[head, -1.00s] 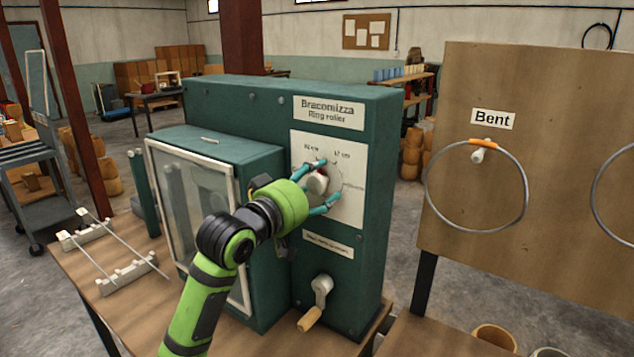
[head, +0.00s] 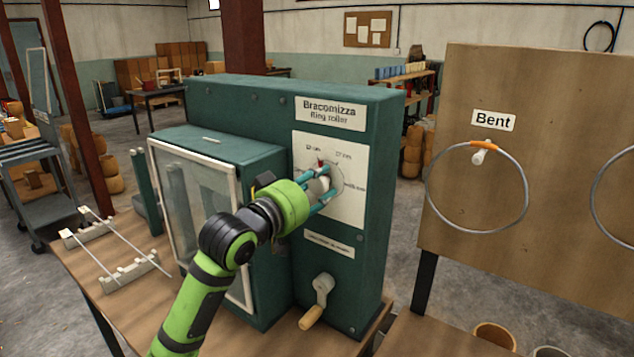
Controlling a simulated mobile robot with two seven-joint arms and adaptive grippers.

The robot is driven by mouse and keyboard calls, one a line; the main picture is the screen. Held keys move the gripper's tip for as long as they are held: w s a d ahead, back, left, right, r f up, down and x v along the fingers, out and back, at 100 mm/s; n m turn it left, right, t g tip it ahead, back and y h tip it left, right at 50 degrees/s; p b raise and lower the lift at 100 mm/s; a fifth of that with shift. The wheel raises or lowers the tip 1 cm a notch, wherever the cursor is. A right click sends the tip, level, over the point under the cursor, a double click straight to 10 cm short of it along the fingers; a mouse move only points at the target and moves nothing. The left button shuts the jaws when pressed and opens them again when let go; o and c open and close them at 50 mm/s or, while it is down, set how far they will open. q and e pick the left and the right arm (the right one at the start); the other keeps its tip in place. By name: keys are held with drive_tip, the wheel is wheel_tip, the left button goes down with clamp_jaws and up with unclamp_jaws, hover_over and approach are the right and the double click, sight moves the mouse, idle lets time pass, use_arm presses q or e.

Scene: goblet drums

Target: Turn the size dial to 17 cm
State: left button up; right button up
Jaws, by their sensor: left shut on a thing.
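The green ring roller (head: 370,130) stands on a wooden bench, with a white dial plate (head: 349,208) on its front. The size dial (head: 323,184) is a pale round knob with a red mark, which sits near the top of the knob. Marks are printed around it, and one at the upper right seems to read 17 cm. My left gripper (head: 326,187) is shut on the dial, its teal fingers on either side. The gripper hides the dial's lower left part. My right gripper is not in view.
A crank with a wooden handle (head: 313,316) sits below the dial. A glazed cabinet (head: 205,215) juts out at the machine's left. A board labelled Bent (head: 560,130) with a hanging ring (head: 525,200) stands to the right. A rod rack (head: 125,275) lies on the bench.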

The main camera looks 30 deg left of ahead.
use_arm(q)
drive_tip(key=m+p, duration=0.2)
drive_tip(key=m, duration=0.3)
drive_tip(key=shift+f, duration=0.2)
drive_tip(key=shift+f+m+p, duration=0.1)
drive_tip(key=shift+m+p, duration=0.85)
drive_tip(key=shift+m, duration=1.45)
drive_tip(key=o, duration=1)
drive_tip(key=shift+o, duration=0.7)
drive_tip(key=shift+w, duration=0.1)
drive_tip(key=s+a, duration=0.1)
drive_tip(key=s, duration=1.1)
drive_tip(key=shift+a, duration=0.4)
